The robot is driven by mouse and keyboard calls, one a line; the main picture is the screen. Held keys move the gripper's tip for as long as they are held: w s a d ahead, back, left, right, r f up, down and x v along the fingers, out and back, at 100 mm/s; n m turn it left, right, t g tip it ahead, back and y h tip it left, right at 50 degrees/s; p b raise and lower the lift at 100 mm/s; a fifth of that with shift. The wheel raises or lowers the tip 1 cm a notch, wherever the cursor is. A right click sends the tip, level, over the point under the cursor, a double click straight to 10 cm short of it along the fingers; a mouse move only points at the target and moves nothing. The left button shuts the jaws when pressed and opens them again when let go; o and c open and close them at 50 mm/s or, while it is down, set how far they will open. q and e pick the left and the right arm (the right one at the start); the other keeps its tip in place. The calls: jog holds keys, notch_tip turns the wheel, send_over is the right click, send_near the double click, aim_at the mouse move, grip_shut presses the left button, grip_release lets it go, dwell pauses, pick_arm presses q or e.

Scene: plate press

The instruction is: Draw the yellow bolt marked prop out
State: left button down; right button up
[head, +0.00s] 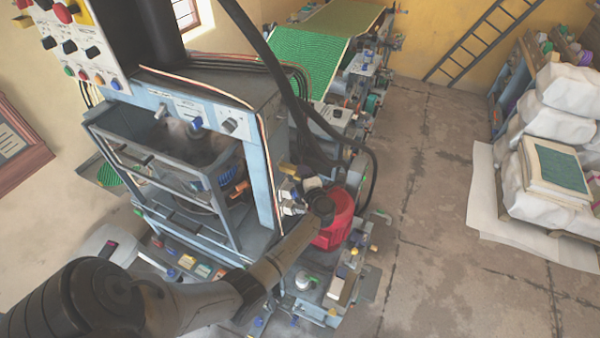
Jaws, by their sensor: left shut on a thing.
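My left arm comes in from the lower left and reaches to the right side of the blue-grey press (265,170). My left gripper (301,181) is at the press's right front upright, small in the picture and partly hidden by its own wrist. It is shut on a small yellow bolt (287,168) that sticks out at this side; the word prop cannot be read. The press's barred front guard (170,175) stands in front of a dark, hazy inside. My right gripper is not in view.
A red round housing (335,222) sits close behind my left wrist. Black hoses hang beside the press. A control panel (85,45) is at the upper left. White sacks (565,120) are stacked at the right. The concrete floor (430,200) between is clear.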

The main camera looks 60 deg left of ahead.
pick_arm(q)
jog(key=shift+d, duration=0.1)
jog(key=c, duration=1)
grip_release()
jog(key=shift+w+d, duration=0.15)
jog(key=shift+c, duration=0.2)
jog(key=b+v, duration=0.2)
jog(key=v, duration=1.1)
jog(key=shift+s+d, duration=0.25)
jog(key=shift+d, duration=0.05)
